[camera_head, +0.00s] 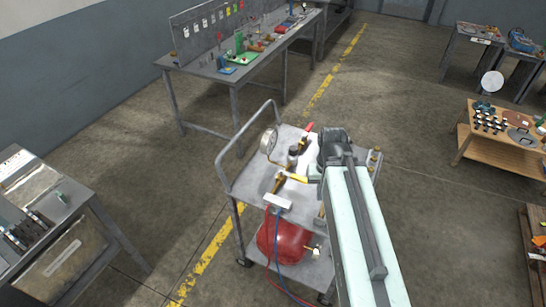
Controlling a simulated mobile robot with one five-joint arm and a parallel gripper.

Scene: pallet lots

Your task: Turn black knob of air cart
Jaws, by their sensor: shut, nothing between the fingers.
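The air cart (250,185) is a grey wheeled trolley with a push handle, in the middle of the view. A round pressure gauge (268,140) stands on its top. Beside the gauge is a small black knob (294,151) on the fittings. Yellow-handled valves (293,177) lie nearer. My gripper (323,158) is at the dark end of my arm, over the right part of the cart top, to the right of the knob and apart from it in the picture. It is shut and empty. Its fingertips are hard to make out, and my arm hides the cart's right side.
A red tank (282,241) sits on the cart's lower shelf, with red and blue hoses hanging down. A long workbench (205,65) stands behind, a grey bench (85,190) at left, a wooden table (465,140) at right. Floor between them is clear.

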